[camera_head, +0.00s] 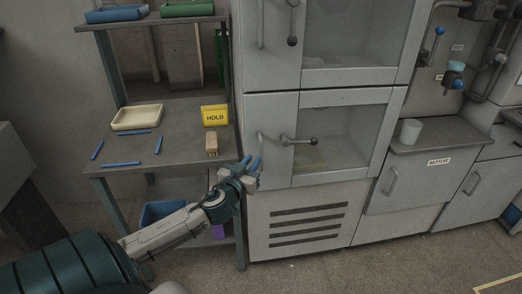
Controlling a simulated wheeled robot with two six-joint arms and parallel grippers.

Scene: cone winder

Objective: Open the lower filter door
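The lower filter door (270,112) is a pale grey panel with a glass window on the cabinet in the middle of the view. It sits flush and looks closed. A thin upright handle (262,143) is near its left edge. A dark lever latch (300,141) with a round knob points to the right across the window's left frame. My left gripper (251,162) is in front of the door's lower left corner, just below the upright handle. Its two blue fingertips are apart with nothing visible between them. It looks clear of the handle, though depth is hard to judge. My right gripper is out of view.
An upper glass door (275,65) with its own lever is above. A vented panel (308,222) is below. A counter with a white cup (410,131) is at right.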

